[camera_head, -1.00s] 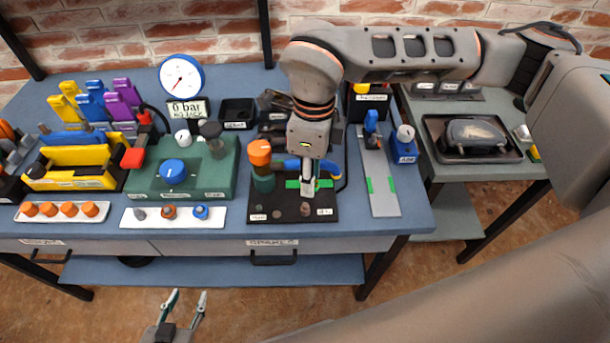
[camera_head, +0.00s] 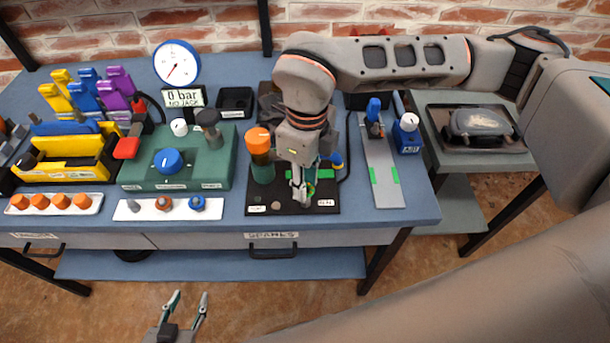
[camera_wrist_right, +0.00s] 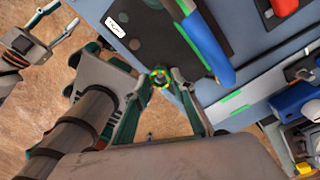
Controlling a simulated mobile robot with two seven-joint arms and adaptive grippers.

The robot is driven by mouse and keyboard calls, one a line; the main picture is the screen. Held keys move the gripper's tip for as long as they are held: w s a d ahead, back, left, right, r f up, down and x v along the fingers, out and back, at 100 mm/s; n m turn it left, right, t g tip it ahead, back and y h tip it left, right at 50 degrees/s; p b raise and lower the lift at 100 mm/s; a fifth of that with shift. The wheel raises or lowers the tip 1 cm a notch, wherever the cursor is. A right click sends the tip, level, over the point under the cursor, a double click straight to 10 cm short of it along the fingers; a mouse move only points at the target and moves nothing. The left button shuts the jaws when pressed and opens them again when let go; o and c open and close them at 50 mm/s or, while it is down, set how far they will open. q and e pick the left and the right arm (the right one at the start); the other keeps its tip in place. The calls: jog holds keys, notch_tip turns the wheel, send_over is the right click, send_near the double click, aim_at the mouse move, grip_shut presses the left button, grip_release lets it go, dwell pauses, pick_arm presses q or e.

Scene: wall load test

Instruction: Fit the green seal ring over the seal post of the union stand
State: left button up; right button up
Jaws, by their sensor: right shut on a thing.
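My right gripper (camera_head: 303,191) is shut on the green seal ring (camera_wrist_right: 160,78), with the ring between its fingertips. In the head view the ring (camera_head: 310,189) shows as a small green loop over the union stand's black base plate (camera_head: 262,197), near its front right. The plate carries a green pillar with an orange cap (camera_head: 259,141) and a blue curved pipe (camera_wrist_right: 207,42). Small round bosses show on the plate; I cannot tell which is the seal post, or whether the ring touches anything. My left gripper (camera_head: 187,303) is open and empty, in front of the bench.
A green test block (camera_head: 177,160) with a blue knob stands left of the stand. A white strip (camera_head: 168,209) with small parts lies before it. A grey rail plate (camera_head: 381,175) is close on the right. A side table with a black tray (camera_head: 477,128) stands further right.

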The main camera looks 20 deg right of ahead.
jog(key=shift+r, duration=0.1)
jog(key=shift+f, duration=0.2)
dwell(0.4)
jog(key=shift+f, duration=0.35)
jog(key=shift+f+b, duration=0.7)
jog(key=shift+f, duration=0.1)
jog(key=o, duration=1.1)
jog(key=shift+r, duration=0.15)
